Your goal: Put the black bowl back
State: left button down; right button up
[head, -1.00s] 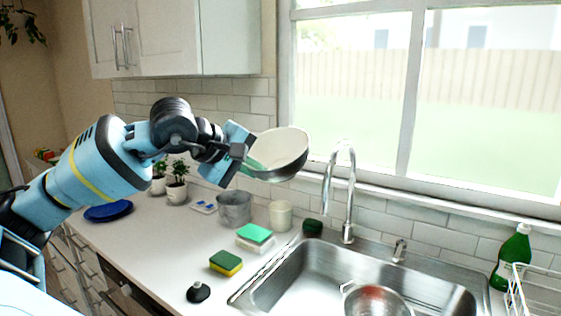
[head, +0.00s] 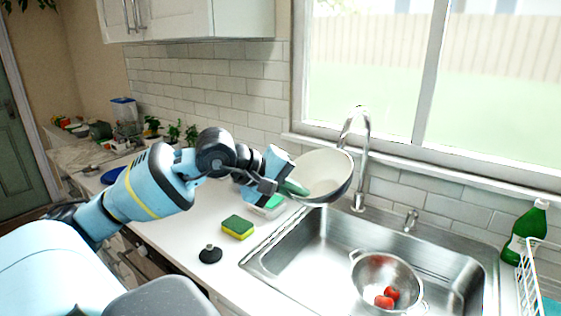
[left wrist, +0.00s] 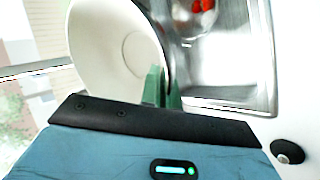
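The bowl (head: 325,172) is white inside with a dark outer side. It is tilted, its inside facing me, in the air over the back left part of the sink, in front of the faucet. My left gripper (head: 293,188) is shut on its left rim, its green fingertips on the wall. In the left wrist view the bowl (left wrist: 112,45) fills the upper left, with the green fingers (left wrist: 160,88) at its edge. My right gripper is not in view.
The steel sink (head: 300,250) holds a colander (head: 370,270) with red items. The faucet (head: 362,165) stands close behind the bowl. A sponge (head: 238,227) and a black stopper (head: 210,254) lie on the counter. A green bottle (head: 525,230) and a dish rack (head: 530,270) stand right.

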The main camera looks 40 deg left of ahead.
pick_arm(q)
jog(key=s+d+f+m+g+h, duration=0.2)
jog(key=d+f+m+g+h, duration=0.1)
jog(key=d+f, duration=1.1)
jog(key=d+m+h, duration=0.1)
jog(key=d+m, duration=0.1)
jog(key=shift+f+m, duration=0.2)
jog(key=shift+m, duration=0.2)
jog(key=shift+a, duration=0.1)
